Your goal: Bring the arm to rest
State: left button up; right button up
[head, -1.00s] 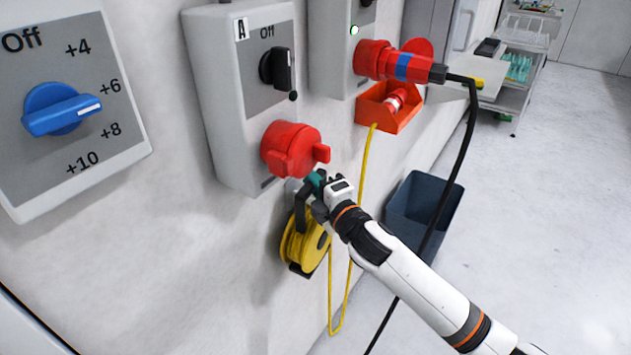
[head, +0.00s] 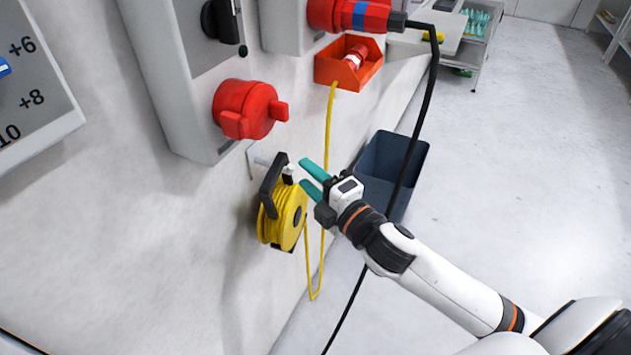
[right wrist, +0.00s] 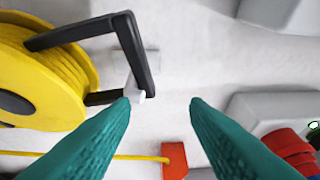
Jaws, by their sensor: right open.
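My right gripper (head: 314,180) is open and empty, with two teal fingers spread apart. It is just right of the yellow cable reel (head: 284,214), apart from the reel's black handle (head: 272,185). The reel hangs on a peg at the wall. In the right wrist view, the gripper (right wrist: 160,102) has nothing between its fingertips, and the yellow reel (right wrist: 30,75) is at the left. The right arm reaches in from the lower right. My left gripper is not in view.
A red socket (head: 247,109) on a grey wall box is above the reel. A red plug (head: 355,16) with a black cable sits in another box. An orange holder (head: 348,66) is on the wall. A dark blue bin (head: 392,172) stands behind the arm. Open floor lies to the right.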

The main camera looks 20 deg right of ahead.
jog(key=d+f+m+g+h+p, duration=0.1)
jog(key=d+f+m+g+h, duration=0.15)
jog(key=f, duration=0.85)
jog(key=d+f+m+g+h+p, duration=0.15)
jog(key=d+f+m, duration=0.25)
jog(key=f, duration=0.8)
jog(key=s+d+f+m+g, duration=0.15)
jog(key=s+f, duration=0.25)
jog(key=f, duration=0.4)
jog(key=s+d+f+m+g, duration=0.1)
jog(key=s+f+m+g, duration=0.25)
jog(key=f, duration=0.55)
jog(key=s+a+f+m+g, duration=0.2)
jog(key=s+f, duration=0.4)
jog(key=s, duration=0.5)
jog(key=s+a+f+m+g+p, duration=0.1)
jog(key=s+a+f+m+g, duration=0.1)
jog(key=s+f, duration=0.4)
jog(key=s+a+f+m+g+p, duration=0.1)
jog(key=s+f, duration=0.5)
jog(key=s, duration=1.1)
jog(key=a+m+g, duration=0.1)
jog(key=m+g, duration=0.1)
jog(key=shift+f+g, duration=0.3)
jog(key=shift+g, duration=0.1)
jog(key=shift+a, duration=0.1)
